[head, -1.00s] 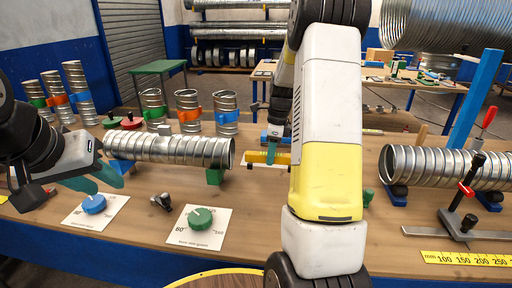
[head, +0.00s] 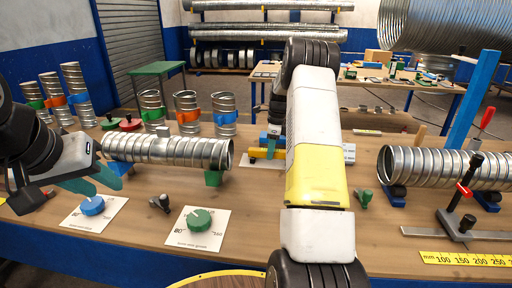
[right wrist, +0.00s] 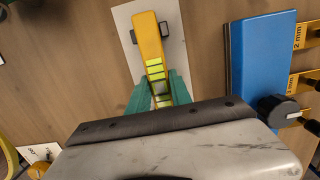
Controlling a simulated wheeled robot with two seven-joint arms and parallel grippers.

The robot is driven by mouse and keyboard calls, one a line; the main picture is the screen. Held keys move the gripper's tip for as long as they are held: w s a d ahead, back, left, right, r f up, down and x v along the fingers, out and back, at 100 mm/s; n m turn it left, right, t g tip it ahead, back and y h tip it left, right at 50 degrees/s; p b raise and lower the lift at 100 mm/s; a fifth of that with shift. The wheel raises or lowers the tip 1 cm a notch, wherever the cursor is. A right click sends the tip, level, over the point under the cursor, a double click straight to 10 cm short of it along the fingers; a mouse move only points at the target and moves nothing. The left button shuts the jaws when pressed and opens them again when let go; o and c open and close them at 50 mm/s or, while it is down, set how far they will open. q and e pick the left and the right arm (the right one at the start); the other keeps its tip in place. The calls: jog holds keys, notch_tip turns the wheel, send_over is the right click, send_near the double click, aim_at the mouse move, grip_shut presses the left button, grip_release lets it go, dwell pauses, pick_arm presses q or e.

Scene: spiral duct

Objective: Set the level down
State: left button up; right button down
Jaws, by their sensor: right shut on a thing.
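The yellow level (right wrist: 151,48) with bright green-yellow vials is between the green fingers of my right gripper (right wrist: 158,92) in the right wrist view. It is over a white card (right wrist: 172,28); I cannot tell whether it touches the card. In the head view the level (head: 258,154) shows just left of my right forearm, which hides part of it. My right gripper (head: 272,148) is partly hidden there too. My left gripper (head: 90,180) is open and empty, in front of the left end of the ribbed spiral duct (head: 170,150).
A blue block with yellow gauges (right wrist: 262,65) lies right of the level in the right wrist view. Blue (head: 92,205) and green (head: 199,219) dials sit on cards in front. Another duct (head: 430,165) and a clamp (head: 462,215) stand at the right. Short ducts stand behind.

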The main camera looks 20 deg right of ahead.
jog(key=shift+r, duration=0.1)
jog(key=c, duration=1.2)
grip_release()
jog(key=shift+o, duration=0.2)
